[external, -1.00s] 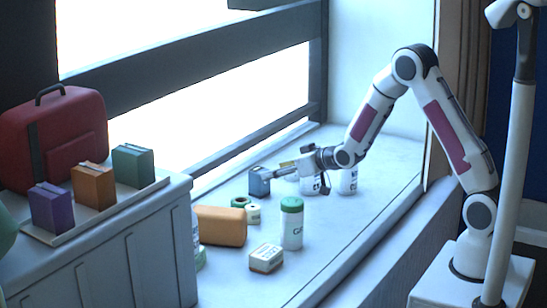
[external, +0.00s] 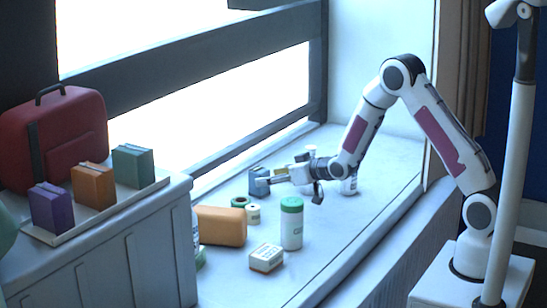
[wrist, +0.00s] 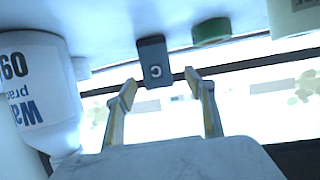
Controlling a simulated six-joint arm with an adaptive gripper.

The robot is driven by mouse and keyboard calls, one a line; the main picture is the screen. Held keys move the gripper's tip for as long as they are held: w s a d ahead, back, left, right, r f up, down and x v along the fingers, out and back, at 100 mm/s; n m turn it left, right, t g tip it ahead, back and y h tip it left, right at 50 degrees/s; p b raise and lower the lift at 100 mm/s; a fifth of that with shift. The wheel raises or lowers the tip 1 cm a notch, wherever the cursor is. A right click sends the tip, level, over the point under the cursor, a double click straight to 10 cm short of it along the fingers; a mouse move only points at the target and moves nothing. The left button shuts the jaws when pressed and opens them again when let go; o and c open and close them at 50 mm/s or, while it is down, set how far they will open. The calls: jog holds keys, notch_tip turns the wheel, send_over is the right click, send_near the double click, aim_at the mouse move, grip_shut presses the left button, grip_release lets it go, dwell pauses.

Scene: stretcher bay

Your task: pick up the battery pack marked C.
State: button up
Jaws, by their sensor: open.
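The battery pack marked C (wrist: 153,62) is a dark blue-grey block with a pale C on its face. In the wrist view it stands just beyond my fingertips, roughly centred between them. In the external view the blue pack (external: 257,174) is on the sill, partly hidden by my gripper (external: 266,183). My gripper is open, and its two yellowish fingers show in the wrist view (wrist: 160,82) with nothing between them. Whether the fingertips touch the pack cannot be told.
A white labelled bottle (wrist: 35,85) is close on the left in the wrist view. Green (external: 239,202) and white (external: 253,213) rolls, an orange-brown pouch (external: 220,226), a green-capped bottle (external: 291,228) and a small box (external: 266,258) share the sill. Purple, orange and green packs sit on a tray (external: 80,228).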

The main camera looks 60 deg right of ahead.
jog(key=shift+w+d+f, duration=0.1)
jog(key=shift+w+f, duration=0.1)
jog(key=shift+w, duration=0.35)
jog(key=shift+w, duration=0.1)
jog(key=shift+d+x, duration=0.1)
jog(key=shift+x, duration=1.15)
jog(key=shift+d+x, duration=0.15)
jog(key=shift+x, duration=1.1)
jog(key=shift+f, duration=0.15)
grip_shut()
